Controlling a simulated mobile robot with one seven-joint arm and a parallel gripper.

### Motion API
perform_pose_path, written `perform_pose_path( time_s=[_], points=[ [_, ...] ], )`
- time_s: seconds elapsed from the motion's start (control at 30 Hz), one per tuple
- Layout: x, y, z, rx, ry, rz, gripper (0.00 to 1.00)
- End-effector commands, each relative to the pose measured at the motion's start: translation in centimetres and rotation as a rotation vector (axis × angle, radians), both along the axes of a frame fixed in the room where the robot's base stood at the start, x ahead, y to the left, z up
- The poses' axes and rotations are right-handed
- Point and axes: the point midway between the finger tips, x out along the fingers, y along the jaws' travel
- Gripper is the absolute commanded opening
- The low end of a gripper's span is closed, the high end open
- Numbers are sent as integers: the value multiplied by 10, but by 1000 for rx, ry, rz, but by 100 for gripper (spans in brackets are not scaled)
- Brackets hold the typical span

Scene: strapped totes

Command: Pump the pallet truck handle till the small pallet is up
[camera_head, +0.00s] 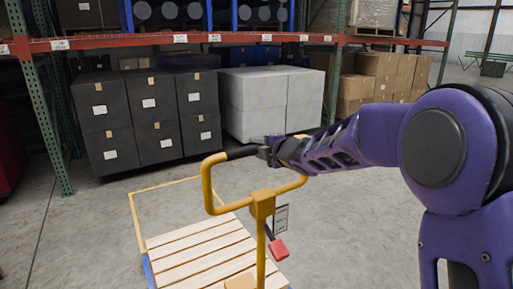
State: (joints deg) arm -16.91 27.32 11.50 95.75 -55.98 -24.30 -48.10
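The yellow pallet truck handle (262,204) stands in the middle of the head view, a loop with a dark grip section at its top. My gripper (262,152) is at the right end of that dark section, on the loop's top bar. It looks to be around or against the bar; its fingers are too small to tell whether they are shut. The small wooden pallet (205,250) with pale slats lies low behind the handle. Its height above the floor cannot be told. A red pedal or lever (278,249) shows beside the handle's post.
A yellow floor outline (160,187) surrounds the pallet's area. Behind stands a rack with an orange beam (200,39) and green uprights, holding dark boxes (148,117), white wrapped boxes (270,100) and brown cartons (385,75). Grey floor (90,225) is clear at the left.

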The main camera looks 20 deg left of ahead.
Motion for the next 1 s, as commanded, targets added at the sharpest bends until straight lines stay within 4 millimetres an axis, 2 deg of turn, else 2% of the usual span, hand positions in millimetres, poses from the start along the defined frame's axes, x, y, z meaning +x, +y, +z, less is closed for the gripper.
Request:
perform_pose_path(
  time_s=[0.03, 0.1, 1.0],
  points=[
    [0, 0, 0, 0, 0, 0, 10],
    [0, 0, 0, 0, 0, 0, 0],
    [0, 0, 0, 0, 0, 0, 0]
  ],
)
